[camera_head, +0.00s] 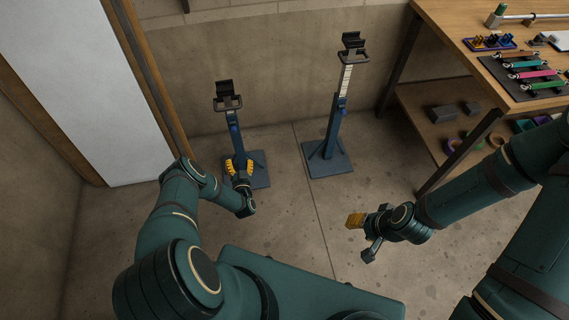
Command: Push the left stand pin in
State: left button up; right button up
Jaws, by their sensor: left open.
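The left stand (237,142) is a blue post on a flat base with a dark cradle on top. A small bright-blue part, probably its pin (232,114), shows on the upper post. My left gripper (239,167) is open, its two yellow fingertips on either side of the lower post as seen from here, below the pin. I cannot tell whether they touch the post. My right gripper (362,237) is well away from the left stand, over the floor at the right, with its fingers spread and nothing seen between them.
A taller right stand (330,140) with a pale scaled upper post stands beside the left one. A wooden workbench (455,35) with tools and a lower shelf (420,105) is at the right. A wall is close behind the stands. A white panel (85,90) is at the left.

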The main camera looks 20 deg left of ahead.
pick_arm(q)
jog(key=w+d+r+g+h, duration=0.2)
jog(key=w+d+r+h, duration=0.35)
jog(key=d, duration=0.35)
jog(key=s+d+r+m+g+h+p, duration=0.1)
jog(key=s+d+r+g+h, duration=0.2)
jog(key=d, duration=0.5)
jog(key=shift+s+d+r+h, duration=0.3)
jog(key=shift+s+r+h, duration=0.1)
jog(key=shift+r+h, duration=0.35)
jog(key=shift+r, duration=0.1)
